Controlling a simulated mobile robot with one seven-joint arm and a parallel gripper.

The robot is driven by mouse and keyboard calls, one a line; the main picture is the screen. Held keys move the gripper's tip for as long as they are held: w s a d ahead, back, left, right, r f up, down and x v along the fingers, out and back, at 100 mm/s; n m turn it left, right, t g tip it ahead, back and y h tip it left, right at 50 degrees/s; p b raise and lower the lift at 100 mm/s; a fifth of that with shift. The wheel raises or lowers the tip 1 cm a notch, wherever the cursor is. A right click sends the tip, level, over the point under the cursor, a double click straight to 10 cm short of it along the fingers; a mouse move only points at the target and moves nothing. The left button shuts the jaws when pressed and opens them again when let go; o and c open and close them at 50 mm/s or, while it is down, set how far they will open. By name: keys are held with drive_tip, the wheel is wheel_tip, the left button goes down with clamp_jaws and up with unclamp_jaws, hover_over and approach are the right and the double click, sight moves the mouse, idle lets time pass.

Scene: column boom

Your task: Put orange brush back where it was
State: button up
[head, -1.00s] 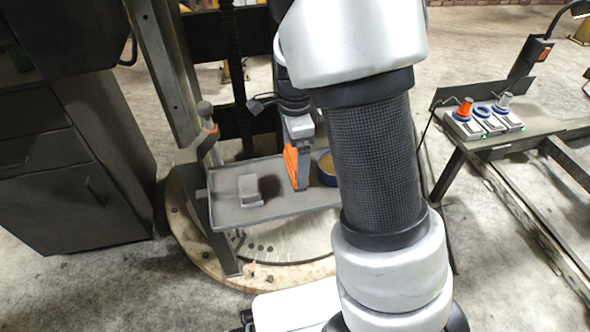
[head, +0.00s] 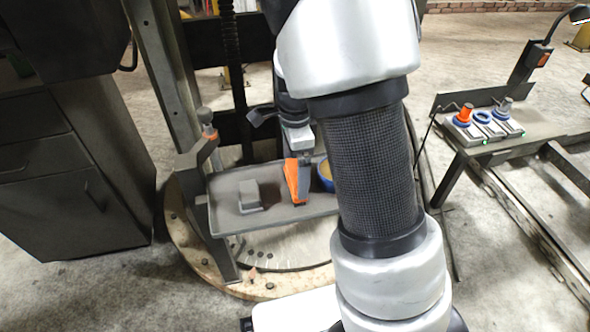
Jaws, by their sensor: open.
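My gripper (head: 297,200) points down over the grey tray (head: 232,222), with its jaws open. An orange wedge-shaped piece with a dark lower end shows at its fingers; I cannot tell whether it is part of a finger or the brush. Its lower end is close to the tray surface, but I cannot tell if it touches. An orange upright piece (head: 466,113) stands at the left place of a small holder (head: 486,136) on the bench at right; I cannot tell whether this is the brush. The holder's middle blue ring (head: 482,117) looks empty.
A grey block (head: 249,195) lies on the tray, left of my gripper. A blue round container (head: 325,176) sits at its right, partly hidden by my arm. A grey piece (head: 503,107) stands at the holder's right place. A dark cabinet (head: 70,170) is at left.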

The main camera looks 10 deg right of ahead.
sight(295, 172)
wheel_tip(295, 172, up, 10)
drive_tip(key=p, duration=0.3)
drive_tip(key=s+r+n+t, duration=0.5)
drive_tip(key=s+r+n, duration=0.9)
drive_tip(key=s+n, duration=0.4)
drive_tip(key=shift+s+r+t, duration=0.2)
drive_tip(key=shift+r+t, duration=0.1)
drive_tip(key=shift+r, duration=0.1)
